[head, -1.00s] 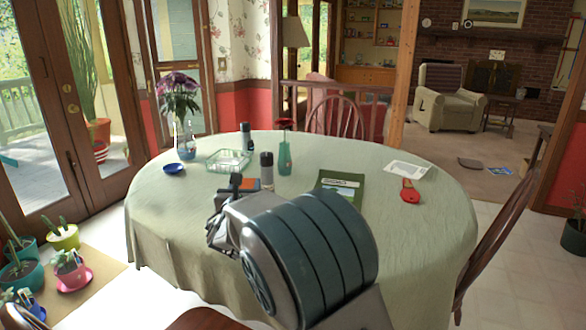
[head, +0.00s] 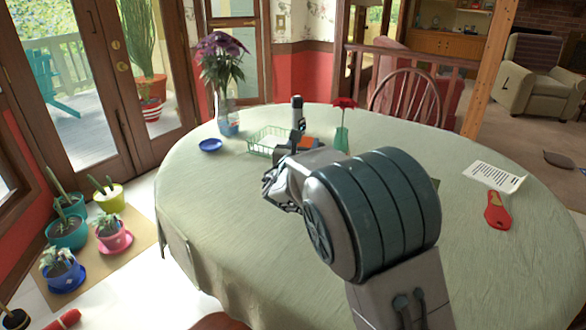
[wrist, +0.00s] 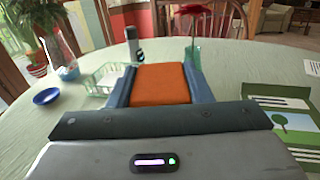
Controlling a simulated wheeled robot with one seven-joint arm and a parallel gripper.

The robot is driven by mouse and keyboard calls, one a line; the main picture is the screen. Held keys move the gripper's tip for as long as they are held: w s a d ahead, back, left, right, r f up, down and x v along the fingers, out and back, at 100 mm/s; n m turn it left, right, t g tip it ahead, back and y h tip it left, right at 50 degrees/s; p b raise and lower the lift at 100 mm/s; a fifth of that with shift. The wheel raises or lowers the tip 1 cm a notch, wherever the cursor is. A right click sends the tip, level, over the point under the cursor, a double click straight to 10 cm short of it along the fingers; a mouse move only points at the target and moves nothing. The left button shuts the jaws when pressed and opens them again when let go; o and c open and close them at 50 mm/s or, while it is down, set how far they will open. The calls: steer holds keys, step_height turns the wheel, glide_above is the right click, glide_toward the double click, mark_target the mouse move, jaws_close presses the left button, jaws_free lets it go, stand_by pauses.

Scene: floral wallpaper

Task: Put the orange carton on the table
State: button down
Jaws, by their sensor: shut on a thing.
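The orange carton (wrist: 162,84) is held between the two blue-grey fingers of my gripper (wrist: 161,76) in the wrist view. In the head view only a small part of the carton (head: 307,142) shows above my wrist. My gripper is shut on it, over the table (head: 220,215), which has a pale green cloth. I cannot tell whether the carton touches the cloth. My arm hides most of the gripper and the table's middle in the head view.
A green wire basket (head: 268,140), a dark bottle (head: 297,115), a green vase with a red flower (head: 342,138), a blue dish (head: 210,145) and a vase of purple flowers (head: 228,118) stand beyond. A green book (wrist: 285,118) lies right. The table's left front is clear.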

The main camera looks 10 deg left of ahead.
steer(key=s+a+f, duration=0.1)
steer(key=a+f, duration=0.9)
steer(key=shift+a+f, duration=0.35)
steer(key=c, duration=0.7)
jaws_free()
steer(key=shift+s, duration=0.1)
steer(key=shift+r, duration=0.1)
